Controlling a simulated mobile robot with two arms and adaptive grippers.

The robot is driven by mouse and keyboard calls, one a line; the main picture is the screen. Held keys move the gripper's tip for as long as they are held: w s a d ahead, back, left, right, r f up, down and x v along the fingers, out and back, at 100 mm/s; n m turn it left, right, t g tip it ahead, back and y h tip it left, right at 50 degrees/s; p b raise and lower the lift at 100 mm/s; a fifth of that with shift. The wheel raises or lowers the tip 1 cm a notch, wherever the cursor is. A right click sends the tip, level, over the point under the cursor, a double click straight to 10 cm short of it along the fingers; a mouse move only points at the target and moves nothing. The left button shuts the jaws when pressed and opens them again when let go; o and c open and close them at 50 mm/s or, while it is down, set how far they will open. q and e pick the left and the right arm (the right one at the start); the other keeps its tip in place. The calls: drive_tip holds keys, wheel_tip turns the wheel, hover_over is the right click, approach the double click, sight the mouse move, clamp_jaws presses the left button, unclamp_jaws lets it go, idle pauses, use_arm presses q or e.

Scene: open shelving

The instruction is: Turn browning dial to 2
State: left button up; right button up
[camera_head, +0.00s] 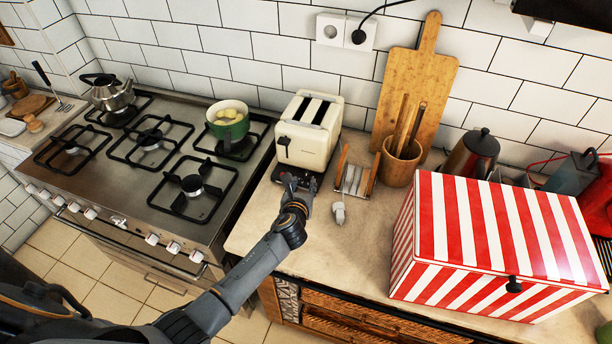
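The cream toaster (307,134) stands on the counter against the tiled wall, with two empty-looking slots on top and a dark lever on its front. My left gripper (298,184) is at the low front of the toaster, where the controls are. The browning dial is hidden or too small to make out behind the gripper, so its setting cannot be read. The gripper's fingers are small and dark, and I cannot tell whether they are open, shut or touching the dial. My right gripper is not in view.
A toast rack (354,181) and a small grey item (339,212) sit right of the gripper. A wooden utensil cup (400,161) and a red-striped bread box (492,245) stand further right. The gas stove (150,160) with a green pot (228,120) is at left.

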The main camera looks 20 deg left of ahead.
sight(306, 175)
use_arm(q)
drive_tip(key=b+x, duration=0.1)
drive_tip(key=x, duration=0.5)
drive_tip(key=shift+w, duration=0.1)
drive_tip(key=shift+c, duration=0.4)
clamp_jaws()
